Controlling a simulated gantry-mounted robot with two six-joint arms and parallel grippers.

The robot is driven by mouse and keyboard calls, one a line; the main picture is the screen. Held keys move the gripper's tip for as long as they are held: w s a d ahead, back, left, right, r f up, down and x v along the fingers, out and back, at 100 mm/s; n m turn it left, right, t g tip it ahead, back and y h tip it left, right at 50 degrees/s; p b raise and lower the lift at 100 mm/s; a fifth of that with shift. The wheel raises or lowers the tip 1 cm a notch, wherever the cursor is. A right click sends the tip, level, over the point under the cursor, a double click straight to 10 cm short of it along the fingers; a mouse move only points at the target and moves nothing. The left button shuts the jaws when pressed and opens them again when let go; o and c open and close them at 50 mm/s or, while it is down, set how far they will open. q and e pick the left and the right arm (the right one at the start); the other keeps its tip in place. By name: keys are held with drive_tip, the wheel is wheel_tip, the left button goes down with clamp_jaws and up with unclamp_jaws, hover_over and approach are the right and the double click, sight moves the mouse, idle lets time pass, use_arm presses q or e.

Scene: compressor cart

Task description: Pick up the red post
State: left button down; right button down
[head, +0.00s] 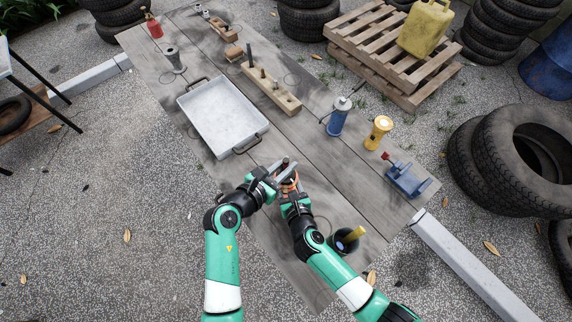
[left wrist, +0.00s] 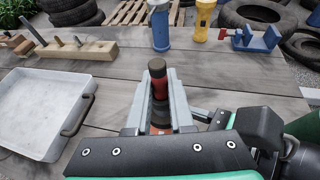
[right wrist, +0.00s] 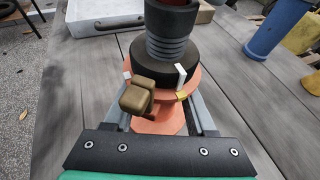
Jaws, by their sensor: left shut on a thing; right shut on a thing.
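The red post (left wrist: 159,88) has a dark cap and stands between the fingers of my left gripper (left wrist: 158,112) in the left wrist view. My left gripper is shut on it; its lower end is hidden. In the head view my left gripper (head: 281,168) is just above and left of my right gripper (head: 290,184). My right gripper (right wrist: 170,112) is shut on an orange flanged piece (right wrist: 172,118) with a brown knob (right wrist: 137,96). A black disc (right wrist: 166,68) and a grey ribbed cylinder (right wrist: 171,38) sit above that piece. Whether the post touches them I cannot tell.
A white tray (head: 222,116) lies left of the grippers. A wooden block with pegs (head: 270,88), a blue bottle (head: 338,120), a yellow flashlight (head: 378,132) and a blue vise (head: 406,180) stand farther off. A dark cup (head: 345,242) is near the right arm.

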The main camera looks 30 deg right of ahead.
use_arm(q)
wheel_tip(320, 180, up, 10)
drive_tip(key=shift+r, duration=0.1)
use_arm(e)
drive_tip(key=shift+c, duration=0.6)
unclamp_jaws()
drive_tip(key=v, duration=1.2)
